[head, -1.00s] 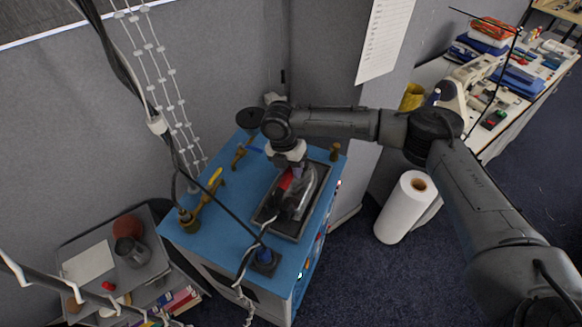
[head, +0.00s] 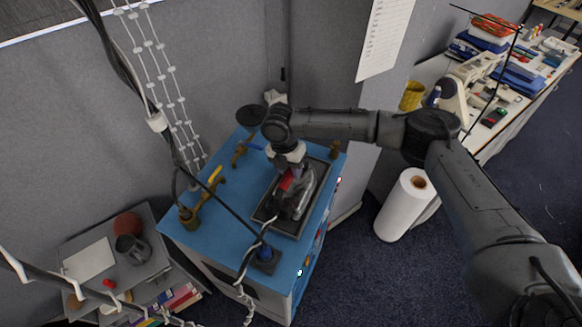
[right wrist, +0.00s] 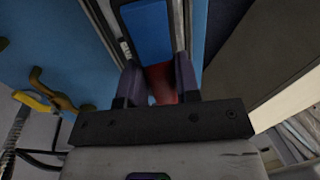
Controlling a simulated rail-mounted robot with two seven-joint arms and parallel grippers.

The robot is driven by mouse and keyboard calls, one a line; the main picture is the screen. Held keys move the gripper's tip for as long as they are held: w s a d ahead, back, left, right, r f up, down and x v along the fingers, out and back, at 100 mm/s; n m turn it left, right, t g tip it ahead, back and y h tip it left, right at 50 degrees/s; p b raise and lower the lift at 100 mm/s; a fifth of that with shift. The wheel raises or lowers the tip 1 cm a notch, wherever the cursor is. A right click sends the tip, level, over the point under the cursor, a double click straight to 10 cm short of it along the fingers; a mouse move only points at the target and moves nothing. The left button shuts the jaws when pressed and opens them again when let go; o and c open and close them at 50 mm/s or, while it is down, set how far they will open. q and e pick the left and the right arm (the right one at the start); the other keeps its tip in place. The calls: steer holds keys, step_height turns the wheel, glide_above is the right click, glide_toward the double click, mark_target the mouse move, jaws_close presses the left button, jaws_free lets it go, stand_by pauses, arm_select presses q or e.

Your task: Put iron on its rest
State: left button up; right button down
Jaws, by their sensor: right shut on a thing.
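The iron (head: 301,200), with a red handle and a dark and clear body, is at the dark-rimmed rest tray (head: 269,218) on the blue cabinet top. My right gripper (head: 291,174) comes down over the iron from above and is shut on its handle. In the right wrist view the red handle (right wrist: 161,84) is between the two fingers (right wrist: 160,82). From these views I cannot tell whether the iron's sole touches the tray. My left gripper is not in view.
A white paper roll (head: 403,208) stands right of the cabinet, and a small grey shelf (head: 90,260) stands left.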

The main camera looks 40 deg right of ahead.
steer(key=shift+r, duration=0.1)
steer(key=c, duration=0.9)
jaws_free()
steer(key=shift+w, duration=0.1)
steer(key=shift+o, duration=0.7)
steer(key=shift+f, duration=0.25)
step_height(320, 180, up, 14)
steer(key=w+a+b, duration=0.1)
steer(key=w+b, duration=0.1)
steer(key=b, duration=0.1)
steer(key=shift+w, duration=0.2)
